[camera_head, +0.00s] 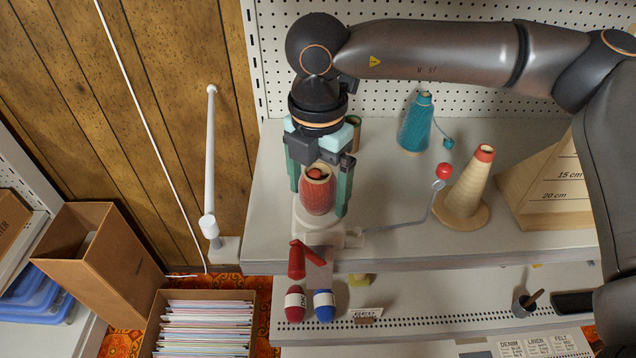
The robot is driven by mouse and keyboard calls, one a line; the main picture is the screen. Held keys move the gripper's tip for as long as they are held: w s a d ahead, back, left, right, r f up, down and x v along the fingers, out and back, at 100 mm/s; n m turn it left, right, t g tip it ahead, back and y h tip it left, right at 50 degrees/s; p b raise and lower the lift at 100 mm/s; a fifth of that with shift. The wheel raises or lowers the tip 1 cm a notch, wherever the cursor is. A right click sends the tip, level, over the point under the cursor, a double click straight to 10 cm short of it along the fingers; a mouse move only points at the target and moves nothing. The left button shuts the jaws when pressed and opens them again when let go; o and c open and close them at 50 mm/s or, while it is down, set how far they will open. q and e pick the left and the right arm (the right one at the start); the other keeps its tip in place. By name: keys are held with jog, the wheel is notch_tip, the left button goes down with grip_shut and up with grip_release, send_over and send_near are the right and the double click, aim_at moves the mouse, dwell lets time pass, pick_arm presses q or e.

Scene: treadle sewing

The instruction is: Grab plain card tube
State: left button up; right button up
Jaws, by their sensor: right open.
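My right gripper (320,200) comes down from above at the left end of the upper shelf. Its two green fingers are open, one on each side of a red wound spool (318,196). The spool has a tan rim and stands on a white winder-like stand (328,236). I cannot tell whether the fingers touch it. A tan, tube-like thing (354,131) shows behind the gripper, partly hidden; I cannot tell whether it is the plain card tube. My left gripper is not in view.
A teal cone (415,124) and a cream cone with a red top (465,185) stand to the right on the shelf (400,180). A wooden measuring block (550,185) is farther right. Red and blue bobbins (324,305) sit below.

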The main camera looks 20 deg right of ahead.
jog(key=shift+f, duration=0.25)
jog(key=c, duration=1.4)
jog(key=shift+o, duration=0.2)
jog(key=shift+r, duration=0.15)
